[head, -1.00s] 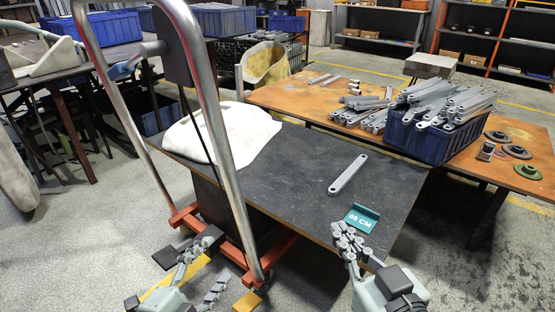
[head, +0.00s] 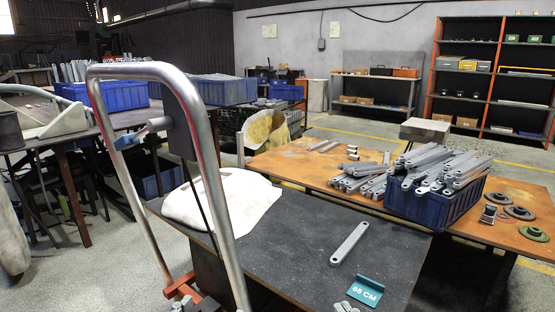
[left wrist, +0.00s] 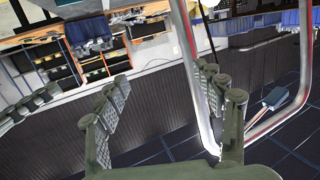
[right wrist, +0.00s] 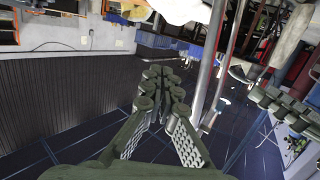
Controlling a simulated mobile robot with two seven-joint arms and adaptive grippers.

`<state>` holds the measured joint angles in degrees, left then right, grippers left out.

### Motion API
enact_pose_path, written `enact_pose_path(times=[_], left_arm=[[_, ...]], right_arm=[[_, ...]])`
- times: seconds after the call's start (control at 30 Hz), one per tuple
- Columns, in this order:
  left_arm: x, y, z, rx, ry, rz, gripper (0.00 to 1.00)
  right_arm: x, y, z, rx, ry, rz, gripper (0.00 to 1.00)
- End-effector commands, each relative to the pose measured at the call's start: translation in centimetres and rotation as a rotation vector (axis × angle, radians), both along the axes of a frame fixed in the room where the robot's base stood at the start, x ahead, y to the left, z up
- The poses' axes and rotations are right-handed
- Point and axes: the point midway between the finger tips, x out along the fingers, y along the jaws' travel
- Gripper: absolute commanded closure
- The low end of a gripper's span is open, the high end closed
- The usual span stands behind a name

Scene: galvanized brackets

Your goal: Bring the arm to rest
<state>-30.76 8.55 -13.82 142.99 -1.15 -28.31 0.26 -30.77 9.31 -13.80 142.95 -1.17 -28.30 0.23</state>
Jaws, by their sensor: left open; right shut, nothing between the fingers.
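My right gripper (right wrist: 163,75) is shut and empty in the right wrist view, its fingers together. In the head view only its fingertips (head: 346,306) show at the bottom edge, near the teal 65 CM sign (head: 365,289). My left gripper (left wrist: 165,82) is open and empty in the left wrist view, its fingers spread apart. In the head view only a small part of it shows at the bottom edge, by the trolley's red base. A single grey bracket (head: 349,243) lies on the dark tabletop (head: 290,235), apart from both grippers.
A trolley with a tall metal handle (head: 215,190) stands at the left of the dark table. A white sack (head: 220,200) lies on the table's back left. Behind it, an orange table (head: 290,165) bears a blue crate (head: 425,205) heaped with brackets. Shelves (head: 490,80) stand at the back.

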Motion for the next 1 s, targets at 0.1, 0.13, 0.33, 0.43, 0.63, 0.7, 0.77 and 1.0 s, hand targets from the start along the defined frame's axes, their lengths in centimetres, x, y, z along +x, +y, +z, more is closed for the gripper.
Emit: enact_pose_path(times=[0.1,0.13,0.33,0.43,0.63,0.7,0.77,1.0], left_arm=[[0.3,1.5,-4.0,0.071,0.15,0.022,0.31],[0.2,1.9,-5.1,0.085,0.186,0.029,0.31],[-1.2,5.5,-12.2,0.181,0.458,0.086,0.31],[-3.1,8.2,-16.2,0.235,0.633,0.124,0.31],[-9.3,13.9,-22.7,0.326,0.992,0.211,0.31],[-10.9,15.0,-23.8,0.342,1.07,0.23,0.31],[-11.8,15.7,-24.4,0.35,1.113,0.24,0.31],[-12.6,16.2,-25.1,0.356,1.145,0.249,0.31]], right_arm=[[0.3,-1.5,-3.9,-0.061,0.149,-0.028,1.0],[0.3,-1.9,-4.9,-0.074,0.185,-0.035,1.0],[-1.1,-5.5,-12.1,-0.171,0.456,-0.093,1.0],[-3.1,-8.2,-16.1,-0.226,0.631,-0.134,1.0],[-9.2,-13.9,-22.5,-0.318,0.99,-0.223,1.0],[-10.8,-15.0,-23.7,-0.334,1.067,-0.241,1.0],[-11.8,-15.6,-24.3,-0.343,1.109,-0.252,1.0],[-12.5,-16.1,-24.9,-0.349,1.142,-0.26,1.0]])
